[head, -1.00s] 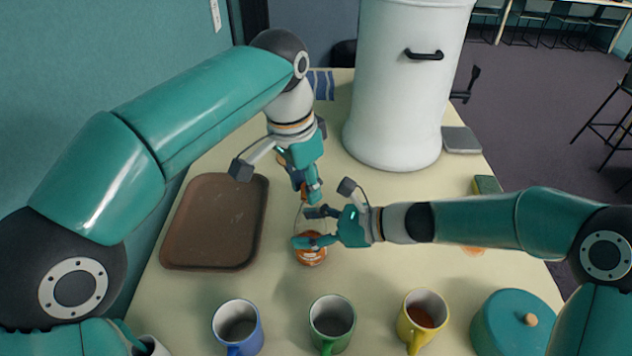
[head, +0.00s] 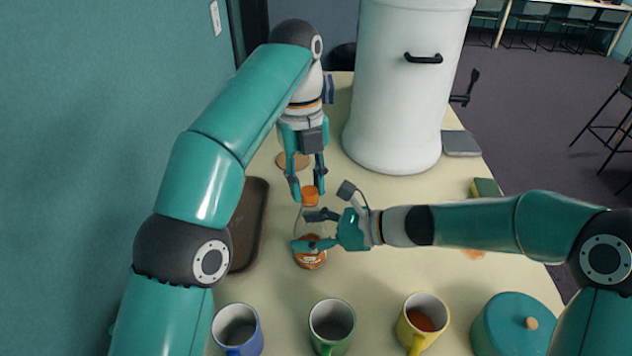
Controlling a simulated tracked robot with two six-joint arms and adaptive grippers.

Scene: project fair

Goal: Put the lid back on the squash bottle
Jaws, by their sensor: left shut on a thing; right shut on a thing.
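The squash bottle (head: 310,259) stands on the table, clear above with orange in its lower part. My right gripper (head: 308,230) is shut on the bottle from the right, its fingers across the middle. My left gripper (head: 308,188) points down over the bottle and is shut on the orange lid (head: 310,196). The lid is at the top of the bottle neck; I cannot tell whether it touches the neck or is just above it.
Blue (head: 237,329), green (head: 331,325) and yellow (head: 422,322) mugs stand along the near side; the yellow one holds orange-brown liquid. A teal lidded pot (head: 518,325) is at near right. A brown tray (head: 249,225) lies left, partly behind my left arm. A white urn (head: 402,110) stands at the back.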

